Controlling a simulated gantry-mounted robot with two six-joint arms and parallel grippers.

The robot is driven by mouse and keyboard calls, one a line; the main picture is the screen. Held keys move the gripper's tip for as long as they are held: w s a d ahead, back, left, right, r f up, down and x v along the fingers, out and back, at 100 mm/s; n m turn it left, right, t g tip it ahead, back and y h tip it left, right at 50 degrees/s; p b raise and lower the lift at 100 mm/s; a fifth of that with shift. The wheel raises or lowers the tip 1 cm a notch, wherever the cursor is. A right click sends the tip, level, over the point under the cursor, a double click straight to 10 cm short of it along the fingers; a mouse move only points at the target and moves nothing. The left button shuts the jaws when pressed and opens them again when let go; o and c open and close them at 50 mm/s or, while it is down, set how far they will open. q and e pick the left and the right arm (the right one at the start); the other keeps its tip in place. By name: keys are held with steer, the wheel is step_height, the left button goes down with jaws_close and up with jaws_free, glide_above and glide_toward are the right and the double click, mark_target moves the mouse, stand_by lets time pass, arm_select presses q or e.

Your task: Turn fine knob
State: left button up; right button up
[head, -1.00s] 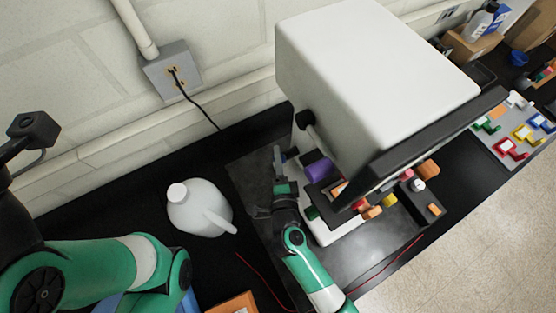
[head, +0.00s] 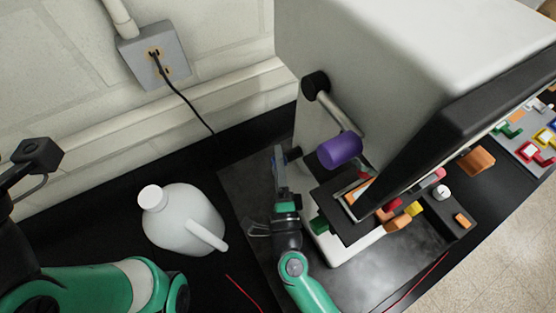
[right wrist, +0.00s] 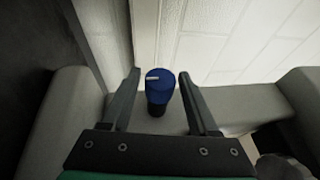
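A blue knob (right wrist: 159,82) with a white mark and a dark base stands between the two fingers of my right gripper (right wrist: 160,90) in the right wrist view. The fingers are open, one on each side of it, with a gap showing on both sides.
A purple-ended lever (head: 340,150) sticks out of the machine above my right gripper. A white jug (head: 184,220) stands left of my right arm. Several coloured blocks (head: 398,218) lie at the machine's front. A wall outlet (head: 153,56) with a black cord is behind.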

steer(key=shift+o, duration=0.5)
steer(key=s+f+p, duration=0.1)
steer(key=s, duration=1)
steer(key=shift+s+f, duration=0.25)
steer(key=shift+f, duration=0.15)
steer(key=shift+d, duration=0.1)
